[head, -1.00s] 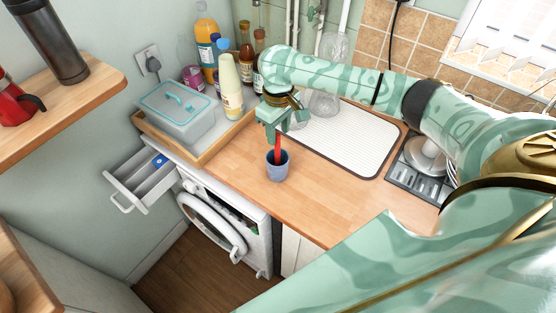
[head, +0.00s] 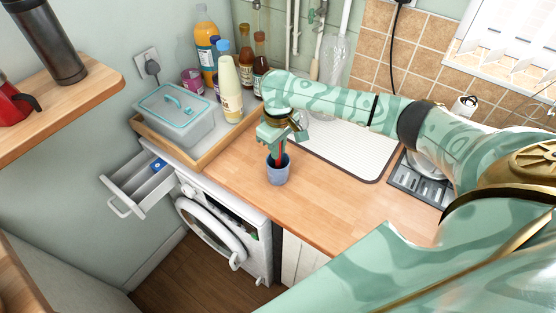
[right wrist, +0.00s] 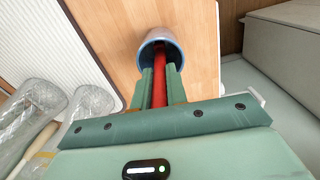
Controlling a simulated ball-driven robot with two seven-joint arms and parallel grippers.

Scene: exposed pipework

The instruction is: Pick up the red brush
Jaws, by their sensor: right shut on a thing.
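The red brush (head: 281,158) stands in a small blue-grey cup (head: 277,175) on the wooden counter. Only a short red length of it shows in the head view, between my right gripper and the cup rim. My right gripper (head: 277,147) is just above the cup, pointing down. In the right wrist view its two green fingers (right wrist: 160,84) are shut on the red handle (right wrist: 159,62), one on each side. The handle runs into the blue cup (right wrist: 160,44); its lower end is hidden inside. My left gripper is not in view.
A white ribbed draining mat (head: 338,150) lies behind my right gripper. A wooden tray (head: 196,158) with a lidded box (head: 174,115) and several bottles stands at the left. An open drawer (head: 140,184) juts out below. The counter right of the cup is clear.

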